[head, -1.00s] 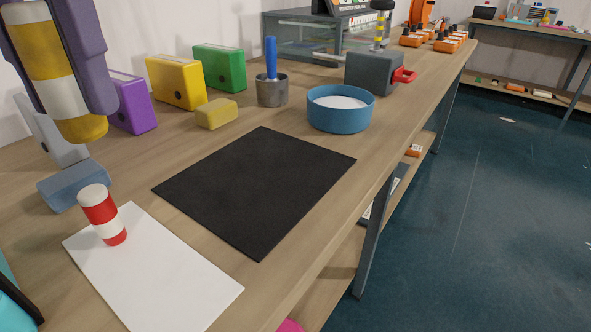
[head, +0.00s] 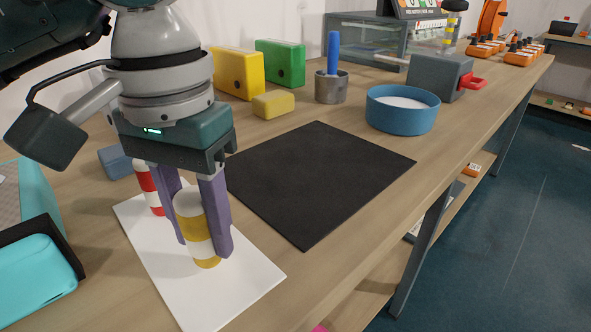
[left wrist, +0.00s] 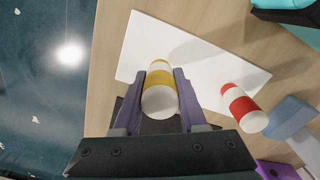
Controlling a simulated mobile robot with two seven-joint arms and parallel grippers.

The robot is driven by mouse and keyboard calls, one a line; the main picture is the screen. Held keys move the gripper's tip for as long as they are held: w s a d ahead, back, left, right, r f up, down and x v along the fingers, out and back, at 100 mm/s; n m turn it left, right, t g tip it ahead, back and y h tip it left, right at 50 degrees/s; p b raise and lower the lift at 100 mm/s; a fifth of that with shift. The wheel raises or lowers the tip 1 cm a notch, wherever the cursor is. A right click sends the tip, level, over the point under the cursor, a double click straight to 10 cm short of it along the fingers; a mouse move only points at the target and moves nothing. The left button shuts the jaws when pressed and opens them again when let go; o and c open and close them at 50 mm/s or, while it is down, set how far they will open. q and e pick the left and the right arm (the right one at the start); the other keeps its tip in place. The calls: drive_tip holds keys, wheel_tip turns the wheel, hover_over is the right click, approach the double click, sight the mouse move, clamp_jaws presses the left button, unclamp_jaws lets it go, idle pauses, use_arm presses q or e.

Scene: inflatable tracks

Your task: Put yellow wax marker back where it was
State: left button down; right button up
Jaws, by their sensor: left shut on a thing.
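My left gripper (head: 203,222) is shut on the yellow and white wax marker (head: 197,228), with one purple finger on each side. The marker is upright over the white sheet (head: 245,278); I cannot tell whether its base touches the sheet. In the left wrist view the marker (left wrist: 159,88) sits between the fingers (left wrist: 160,100). The red and white marker (head: 150,188) stands on the sheet, behind and left of the gripper, partly hidden by it. It also shows in the left wrist view (left wrist: 243,109). My right gripper is not in view.
A black mat (head: 320,180) lies right of the sheet. Behind are a blue bowl (head: 402,112), a metal cup (head: 331,88), a yellow block (head: 273,104) and yellow and green boxes (head: 280,62). A turquoise tray (head: 38,268) is at the left.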

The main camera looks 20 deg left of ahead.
use_arm(q)
drive_tip(key=shift+f, duration=0.85)
drive_tip(key=shift+f+b, duration=0.15)
drive_tip(key=shift+b, duration=0.15)
drive_tip(key=shift+c, duration=2.3)
unclamp_jaws()
